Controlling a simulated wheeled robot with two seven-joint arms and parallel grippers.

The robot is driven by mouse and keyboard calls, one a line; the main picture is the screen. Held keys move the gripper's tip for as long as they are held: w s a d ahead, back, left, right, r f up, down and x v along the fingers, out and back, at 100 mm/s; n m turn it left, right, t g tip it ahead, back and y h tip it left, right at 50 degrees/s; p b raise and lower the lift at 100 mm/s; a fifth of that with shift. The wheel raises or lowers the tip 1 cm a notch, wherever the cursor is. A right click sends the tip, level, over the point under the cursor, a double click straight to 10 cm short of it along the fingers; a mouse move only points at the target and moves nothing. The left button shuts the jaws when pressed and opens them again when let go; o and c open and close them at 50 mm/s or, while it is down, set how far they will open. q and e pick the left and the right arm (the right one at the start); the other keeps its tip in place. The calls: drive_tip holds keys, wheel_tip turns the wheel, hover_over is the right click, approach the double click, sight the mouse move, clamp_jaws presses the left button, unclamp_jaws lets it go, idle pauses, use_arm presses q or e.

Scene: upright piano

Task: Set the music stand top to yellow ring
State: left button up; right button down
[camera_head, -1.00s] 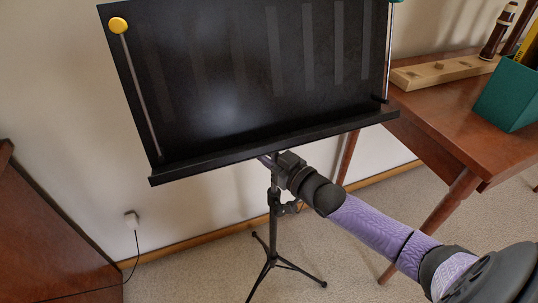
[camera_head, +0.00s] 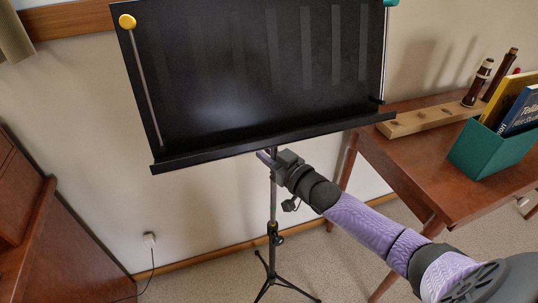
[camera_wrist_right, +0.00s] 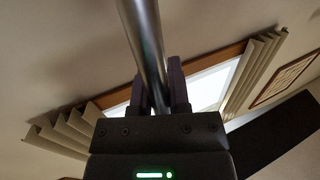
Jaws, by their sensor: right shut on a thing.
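The black music stand top (camera_head: 255,75) fills the upper middle of the head view, tilted, with a ledge (camera_head: 270,146) along its lower edge. A yellow round knob (camera_head: 127,21) on a thin rod is at its upper left. A teal knob (camera_head: 391,2) is at its upper right. My right gripper (camera_head: 270,158) is shut on the metal stand pole (camera_head: 272,195), just below the ledge. The pole (camera_wrist_right: 143,40) runs between the fingers (camera_wrist_right: 162,90) in the right wrist view. I cannot make out a yellow ring on the pole. My left gripper is not in view.
The tripod feet (camera_head: 290,288) stand on carpet. A wooden table (camera_head: 420,155) at right holds a wooden block (camera_head: 425,120) with upright pipes and a green book box (camera_head: 490,150). A brown cabinet (camera_head: 60,260) is at lower left; the wall is close behind.

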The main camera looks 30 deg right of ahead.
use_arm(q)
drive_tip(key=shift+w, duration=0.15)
use_arm(e)
drive_tip(key=shift+r, duration=0.2)
drive_tip(key=c, duration=0.7)
unclamp_jaws()
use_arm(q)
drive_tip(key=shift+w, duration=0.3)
use_arm(e)
drive_tip(key=shift+o, duration=0.6)
drive_tip(key=shift+f, duration=0.15)
drive_tip(key=shift+s, duration=0.1)
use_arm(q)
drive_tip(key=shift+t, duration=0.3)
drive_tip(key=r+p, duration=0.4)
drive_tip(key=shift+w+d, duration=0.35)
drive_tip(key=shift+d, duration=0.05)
use_arm(e)
drive_tip(key=s+d, duration=0.1)
drive_tip(key=s, duration=0.8)
drive_tip(key=shift+s+d, duration=0.3)
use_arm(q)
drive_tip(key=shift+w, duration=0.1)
